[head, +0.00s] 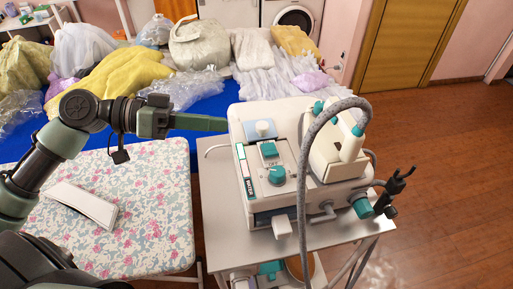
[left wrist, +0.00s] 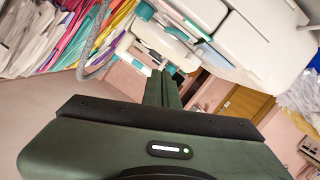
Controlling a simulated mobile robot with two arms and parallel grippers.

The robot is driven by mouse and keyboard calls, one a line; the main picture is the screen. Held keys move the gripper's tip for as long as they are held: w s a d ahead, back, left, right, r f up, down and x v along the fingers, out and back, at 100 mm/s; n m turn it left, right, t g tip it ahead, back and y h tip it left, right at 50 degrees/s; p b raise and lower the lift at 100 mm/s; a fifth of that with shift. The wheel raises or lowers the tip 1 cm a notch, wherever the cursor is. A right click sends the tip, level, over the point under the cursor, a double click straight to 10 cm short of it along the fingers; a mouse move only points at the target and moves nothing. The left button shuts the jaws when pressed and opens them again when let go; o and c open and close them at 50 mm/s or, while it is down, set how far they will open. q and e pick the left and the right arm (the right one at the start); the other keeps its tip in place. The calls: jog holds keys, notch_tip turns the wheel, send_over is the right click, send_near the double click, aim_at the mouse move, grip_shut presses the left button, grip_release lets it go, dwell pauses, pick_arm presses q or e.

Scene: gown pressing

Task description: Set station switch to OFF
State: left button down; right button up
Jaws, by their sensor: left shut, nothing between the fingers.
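The white pressing station (head: 325,185) stands on a small metal table. Its top panel carries a teal switch (head: 269,150) with an OFF label just below it, and a round teal knob (head: 277,175) nearer to me. The switch's exact position is too small to tell. My left gripper (head: 226,124) reaches in from the left and is shut and empty. Its fingertips are at the station's left rear edge, left of and beyond the switch; I cannot tell if they touch. In the left wrist view its closed fingers (left wrist: 163,76) point toward white station parts. My right gripper is not in view.
A grey hose (head: 305,150) arches over the station beside the panel, past a white iron (head: 345,135). A floral ironing board (head: 115,240) with a white plate (head: 82,204) is at left. Bagged clothes (head: 115,75) lie behind. Wooden floor (head: 440,150) is clear at right.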

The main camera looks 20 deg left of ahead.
pick_arm(q)
jog(key=p, duration=0.3)
send_over(257, 159)
jog(key=w+a, duration=0.1)
jog(key=w, duration=0.1)
jog(key=shift+s+f, duration=0.25)
jog(key=shift+f, duration=0.5)
jog(key=shift+s+d+f, duration=0.15)
jog(key=shift+s+f, duration=0.1)
jog(key=shift+f, duration=0.4)
jog(key=shift+s+d+f, duration=0.2)
jog(key=shift+s+f, duration=0.1)
jog(key=shift+f, duration=0.35)
jog(key=shift+s+d+f, duration=0.15)
jog(key=shift+s+f, duration=0.1)
jog(key=shift+f, duration=0.4)
